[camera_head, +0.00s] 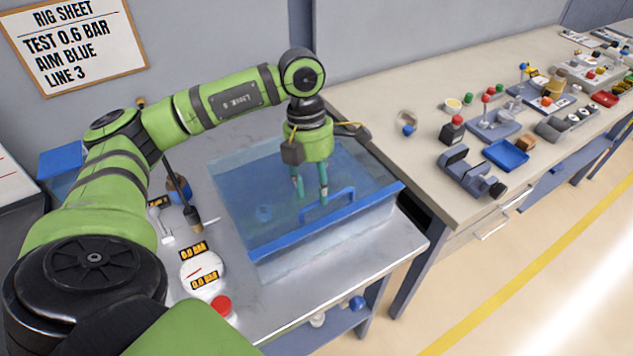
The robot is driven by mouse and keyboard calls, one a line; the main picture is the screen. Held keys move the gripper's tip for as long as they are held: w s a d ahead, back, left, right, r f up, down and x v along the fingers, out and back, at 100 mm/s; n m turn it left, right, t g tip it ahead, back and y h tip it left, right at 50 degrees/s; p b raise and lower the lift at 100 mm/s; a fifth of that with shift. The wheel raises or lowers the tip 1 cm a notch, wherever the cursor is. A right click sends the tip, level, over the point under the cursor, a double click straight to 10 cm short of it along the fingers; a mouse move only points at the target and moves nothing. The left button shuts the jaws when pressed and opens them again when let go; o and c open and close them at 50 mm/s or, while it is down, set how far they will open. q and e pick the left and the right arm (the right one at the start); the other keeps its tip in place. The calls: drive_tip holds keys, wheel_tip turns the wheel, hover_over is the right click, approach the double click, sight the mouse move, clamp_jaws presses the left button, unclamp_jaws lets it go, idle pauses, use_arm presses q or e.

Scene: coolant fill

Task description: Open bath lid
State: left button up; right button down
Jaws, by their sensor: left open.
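The bath (305,255) is a clear, box-shaped tank on a grey metal bench. Its lid (250,185) is a translucent blue sheet that looks closed, with a solid blue bar along the front edge. A blue handle (340,193) stands up near that front edge. My left gripper (311,197) points down over the lid with its teal fingers apart, at the left part of the handle. I cannot tell whether the fingers touch the handle. My right gripper is not in view.
A round gauge (201,272) with 0.0 bar labels and a red button (222,305) are left of the bath. A long workbench (420,195) at the right holds a blue tray (505,155) and several small fixtures. A rig sheet (72,42) hangs on the wall.

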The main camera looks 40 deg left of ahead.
use_arm(q)
drive_tip(key=shift+d+f, duration=0.2)
drive_tip(key=shift+f, duration=0.75)
clamp_jaws()
